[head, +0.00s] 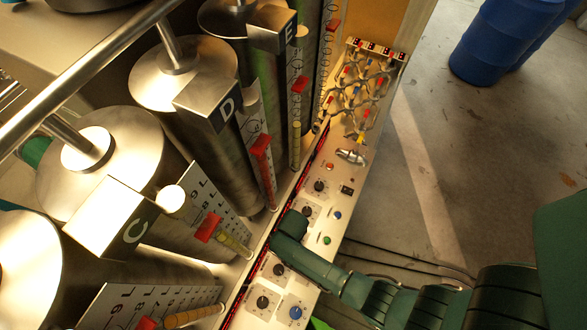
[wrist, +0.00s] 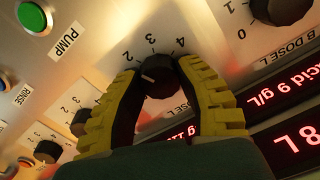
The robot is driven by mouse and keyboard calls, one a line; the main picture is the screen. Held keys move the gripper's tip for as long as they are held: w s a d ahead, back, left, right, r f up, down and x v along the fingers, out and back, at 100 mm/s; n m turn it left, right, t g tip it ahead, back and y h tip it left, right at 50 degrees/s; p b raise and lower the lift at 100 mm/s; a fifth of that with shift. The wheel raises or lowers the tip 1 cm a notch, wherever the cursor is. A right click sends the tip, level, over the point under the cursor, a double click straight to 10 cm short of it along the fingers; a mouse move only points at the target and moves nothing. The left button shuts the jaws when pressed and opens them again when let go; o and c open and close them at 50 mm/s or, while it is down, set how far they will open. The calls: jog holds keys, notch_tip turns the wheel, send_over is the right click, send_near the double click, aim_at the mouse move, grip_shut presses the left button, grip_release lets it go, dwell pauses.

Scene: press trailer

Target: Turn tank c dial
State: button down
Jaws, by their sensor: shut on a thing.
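A black dial (wrist: 160,74) with a scale of numbers around it sits on the metal panel in the wrist view; 2, 3 and 4 are readable. Its pale pointer mark lies toward the left side, but its exact reading is unclear. The label below ends in "DOSE L", with its start hidden. My gripper (wrist: 163,90) has its yellow fingers shut on this dial, one on each side. In the head view, my arm's green end covers the dial and the fingers. The tank marked C (head: 128,232) stands left of the panel.
The neighbouring "B DOSE L" dial (wrist: 281,8) is close on the right. Another black dial (wrist: 48,151), a green PUMP button (wrist: 33,18) and red displays (wrist: 296,142) surround the gripper. Tubing and clips (head: 362,85) stand at the panel's far end; blue drums (head: 500,38) stand beyond open floor.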

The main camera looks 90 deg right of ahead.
jog(key=shift+f, duration=0.15)
jog(key=c, duration=0.6)
grip_release()
notch_tip(320, 180, up, 12)
jog(key=shift+r, duration=0.1)
dwell(0.3)
